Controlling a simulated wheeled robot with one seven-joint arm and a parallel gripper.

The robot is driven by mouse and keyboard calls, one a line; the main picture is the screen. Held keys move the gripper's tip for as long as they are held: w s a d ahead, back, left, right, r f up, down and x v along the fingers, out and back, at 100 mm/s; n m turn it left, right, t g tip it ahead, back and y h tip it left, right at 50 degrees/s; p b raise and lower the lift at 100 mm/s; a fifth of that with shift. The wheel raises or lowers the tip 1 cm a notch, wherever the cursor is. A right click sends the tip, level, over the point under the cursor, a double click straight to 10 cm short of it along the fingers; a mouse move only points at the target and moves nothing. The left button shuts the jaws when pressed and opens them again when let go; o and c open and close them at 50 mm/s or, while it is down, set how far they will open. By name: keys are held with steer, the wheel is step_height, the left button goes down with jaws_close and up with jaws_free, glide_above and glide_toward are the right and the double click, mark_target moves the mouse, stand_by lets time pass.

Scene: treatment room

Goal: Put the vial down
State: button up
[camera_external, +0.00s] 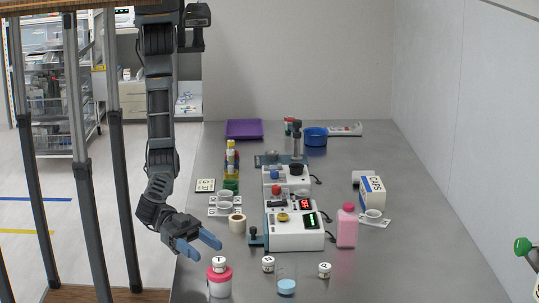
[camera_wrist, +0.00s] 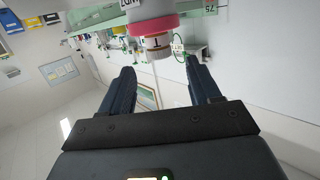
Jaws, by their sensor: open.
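A small white-capped vial (camera_external: 219,263) stands upright on the pink lid (camera_external: 220,274) of a white jar (camera_external: 220,289) at the front left of the steel table. In the wrist view, which looks upside down, the vial (camera_wrist: 155,46) shows just beyond my fingertips, against the pink lid (camera_wrist: 150,26). My gripper (camera_external: 208,247) is open and empty, slightly above and to the left of the vial. In the wrist view, my two fingers (camera_wrist: 162,75) are spread with nothing between them. Two similar white vials stand on the table, a middle one (camera_external: 268,264) and a right one (camera_external: 324,269).
A light blue round lid (camera_external: 286,287) lies at the front. The table right of the pink bottle is mostly clear.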

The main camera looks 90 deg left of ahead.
steer(key=f+v, duration=0.1)
steer(key=v, duration=0.5)
steer(key=shift+r+b, duration=0.3)
steer(key=shift+r, duration=0.15)
